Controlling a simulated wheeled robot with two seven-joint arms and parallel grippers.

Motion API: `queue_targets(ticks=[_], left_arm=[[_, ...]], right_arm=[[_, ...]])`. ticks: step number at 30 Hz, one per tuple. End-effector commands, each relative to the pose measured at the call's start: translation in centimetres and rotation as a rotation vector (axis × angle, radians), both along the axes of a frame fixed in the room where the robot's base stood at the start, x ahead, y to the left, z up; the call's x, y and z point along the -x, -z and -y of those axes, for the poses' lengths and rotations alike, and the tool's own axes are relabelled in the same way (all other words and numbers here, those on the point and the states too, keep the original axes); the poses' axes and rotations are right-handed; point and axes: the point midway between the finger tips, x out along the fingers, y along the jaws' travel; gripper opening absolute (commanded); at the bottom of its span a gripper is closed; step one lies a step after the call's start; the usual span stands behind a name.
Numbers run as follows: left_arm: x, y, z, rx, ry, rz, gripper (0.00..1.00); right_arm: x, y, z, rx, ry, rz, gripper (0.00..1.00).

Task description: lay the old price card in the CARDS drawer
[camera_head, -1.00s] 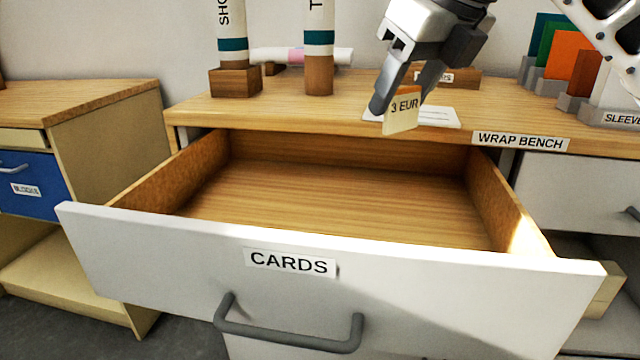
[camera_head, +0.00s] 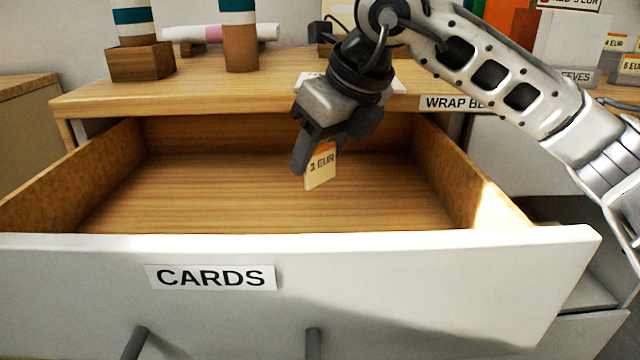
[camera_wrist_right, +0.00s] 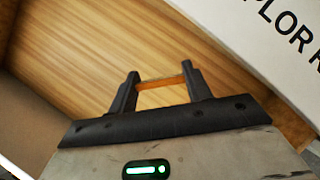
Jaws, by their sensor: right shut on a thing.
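The old price card (camera_head: 321,170) is small and cream with an orange top edge and reads "3 EUR", though the first digit is partly unclear. My right gripper (camera_head: 316,150) is shut on its upper part and holds it over the open CARDS drawer (camera_head: 110,248). The card hangs tilted, apparently above the drawer's wooden floor. In the right wrist view, the card's orange edge (camera_wrist_right: 162,83) shows between the two fingertips of my right gripper (camera_wrist_right: 160,88), with the drawer floor beyond. The drawer is empty where I can see it. My left gripper is not in view.
The wrap bench top (camera_head: 90,100) lies behind the drawer. A white sheet lies behind my right gripper. Sleeves and other price cards (camera_head: 628,64) stand at the right. The drawer's front panel and side walls surround the opening.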

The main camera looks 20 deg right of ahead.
Motion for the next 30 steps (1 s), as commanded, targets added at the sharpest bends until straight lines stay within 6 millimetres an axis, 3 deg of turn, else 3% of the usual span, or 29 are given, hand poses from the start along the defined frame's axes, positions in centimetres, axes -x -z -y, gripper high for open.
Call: queue_targets(ticks=[9,21,22,24,30], left_arm=[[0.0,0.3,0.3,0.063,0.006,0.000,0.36],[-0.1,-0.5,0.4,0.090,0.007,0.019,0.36],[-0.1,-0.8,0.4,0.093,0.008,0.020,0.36],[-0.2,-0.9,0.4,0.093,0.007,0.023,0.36],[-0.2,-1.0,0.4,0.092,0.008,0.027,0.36]], right_arm=[[0.0,4.3,0.0,0.000,0.000,-0.001,0.28],[0.0,4.9,0.0,-0.001,0.000,0.000,0.28],[0.0,4.7,0.0,-0.001,0.000,0.000,0.57],[0.0,4.6,0.0,-0.001,0.000,0.000,0.71],[0.0,4.6,0.0,-0.001,0.000,0.000,0.71]])
